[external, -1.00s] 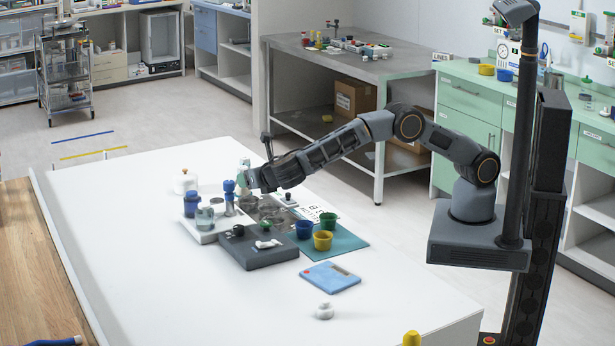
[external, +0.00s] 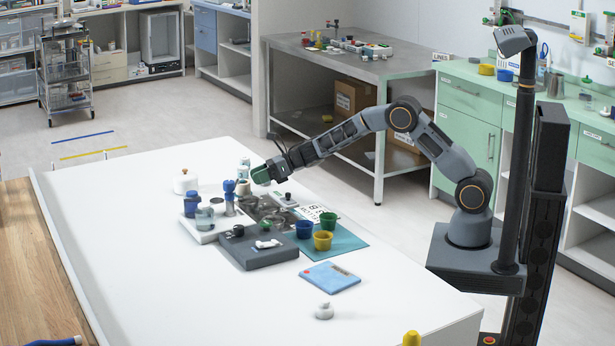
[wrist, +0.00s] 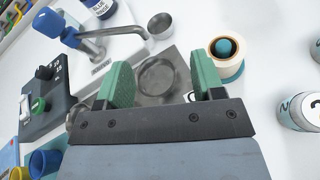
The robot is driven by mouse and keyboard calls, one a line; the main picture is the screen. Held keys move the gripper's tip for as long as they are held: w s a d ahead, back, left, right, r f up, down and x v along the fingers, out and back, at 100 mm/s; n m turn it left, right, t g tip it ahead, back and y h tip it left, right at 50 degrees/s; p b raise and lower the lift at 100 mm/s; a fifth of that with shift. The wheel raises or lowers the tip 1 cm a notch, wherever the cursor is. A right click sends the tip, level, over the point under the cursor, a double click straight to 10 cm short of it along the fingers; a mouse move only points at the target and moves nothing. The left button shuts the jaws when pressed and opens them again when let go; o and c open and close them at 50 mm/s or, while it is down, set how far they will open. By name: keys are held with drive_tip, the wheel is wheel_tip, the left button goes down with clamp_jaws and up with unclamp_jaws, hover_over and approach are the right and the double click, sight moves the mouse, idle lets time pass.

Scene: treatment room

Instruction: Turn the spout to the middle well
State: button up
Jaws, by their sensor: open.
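The tap has a blue knob (wrist: 55,28) and a grey metal spout (wrist: 105,36), at upper left in the wrist view. The spout points right, its end beside a small round metal cup (wrist: 161,25). In the external view the blue-topped tap (external: 229,187) stands on a white base. A metal plate with a round well (wrist: 157,76) lies below my gripper in the wrist view; my gripper hides part of the plate. My gripper (wrist: 161,72) has green fingers, open and empty, apart from the spout. In the external view my gripper (external: 263,174) is above the table, right of the tap.
A dark grey block (external: 262,250) with knobs, a blue cup (external: 304,229), a yellow cup (external: 322,240) and a blue jar (external: 191,204) stand close by. The table's left front is clear.

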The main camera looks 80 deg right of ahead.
sight(229, 181)
drive_tip(key=s+a+r+n+g+y, duration=0.2)
drive_tip(key=s+a+r+n+y, duration=0.3)
drive_tip(key=a+n+y, duration=0.25)
drive_tip(key=p+x, duration=0.1)
drive_tip(key=x, duration=0.3)
drive_tip(key=p+x, duration=0.1)
drive_tip(key=x, duration=0.3)
drive_tip(key=p+x, duration=0.1)
drive_tip(key=x, duration=0.4)
drive_tip(key=shift+w+d+f, duration=0.25)
drive_tip(key=shift+c, duration=0.3)
clamp_jaws()
